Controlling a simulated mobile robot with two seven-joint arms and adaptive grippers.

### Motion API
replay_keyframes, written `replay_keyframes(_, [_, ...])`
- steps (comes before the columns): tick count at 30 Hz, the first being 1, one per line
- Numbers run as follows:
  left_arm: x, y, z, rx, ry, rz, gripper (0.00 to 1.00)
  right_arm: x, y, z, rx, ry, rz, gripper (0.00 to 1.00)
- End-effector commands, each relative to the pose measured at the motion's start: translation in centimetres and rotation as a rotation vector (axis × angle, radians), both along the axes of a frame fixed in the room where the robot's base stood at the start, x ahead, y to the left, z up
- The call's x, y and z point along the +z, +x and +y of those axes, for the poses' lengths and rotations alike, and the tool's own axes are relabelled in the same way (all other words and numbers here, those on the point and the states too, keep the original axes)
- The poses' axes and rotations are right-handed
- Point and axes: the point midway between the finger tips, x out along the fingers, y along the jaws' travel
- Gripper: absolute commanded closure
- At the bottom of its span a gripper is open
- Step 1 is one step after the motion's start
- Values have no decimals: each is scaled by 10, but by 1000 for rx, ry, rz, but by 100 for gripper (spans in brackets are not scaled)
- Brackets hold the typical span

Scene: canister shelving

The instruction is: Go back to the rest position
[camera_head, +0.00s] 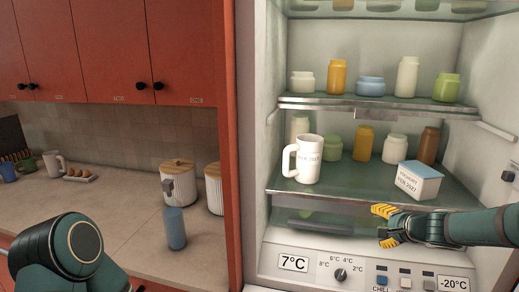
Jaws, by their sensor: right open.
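My right gripper (382,226) reaches in from the right in front of the open fridge. Its yellow-tipped fingers are apart, with nothing between them. It is just below and left of the white yoghurt tub (417,187) with a blue lid, which sits tilted in view on the lower shelf (350,188). A rounded dark teal part of my left arm shows at the bottom left. My left gripper is out of view.
The upper shelf (390,104) holds several jars, and more stand behind the mug. A control panel (340,268) with a dial lies below. On the left counter (125,205) are ribbed canisters (177,188), a blue bottle (175,229), mugs and an egg tray.

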Motion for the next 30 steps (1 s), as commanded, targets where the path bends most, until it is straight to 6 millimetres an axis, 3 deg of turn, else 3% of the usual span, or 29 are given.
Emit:
replay_keyframes(1, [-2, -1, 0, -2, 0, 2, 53, -36, -9, 15, 33, -33, 72, 31])
replay_keyframes(6, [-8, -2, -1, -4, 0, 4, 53, -139, -50, 57, 164, -175, 282, 31])
replay_keyframes(11, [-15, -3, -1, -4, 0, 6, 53, -227, -106, 100, 341, -327, 430, 31])
replay_keyframes(15, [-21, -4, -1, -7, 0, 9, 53, -291, -165, 141, 547, -452, 492, 31])
replay_keyframes(18, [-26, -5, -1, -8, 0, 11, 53, -323, -208, 173, 704, -507, 484, 31])
replay_keyframes(22, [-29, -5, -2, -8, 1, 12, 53, -343, -249, 207, 862, -528, 436, 31])
replay_keyframes(25, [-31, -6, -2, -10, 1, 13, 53, -349, -269, 224, 934, -524, 403, 31])
replay_keyframes(30, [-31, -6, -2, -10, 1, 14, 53, -350, -279, 233, 972, -518, 379, 31])
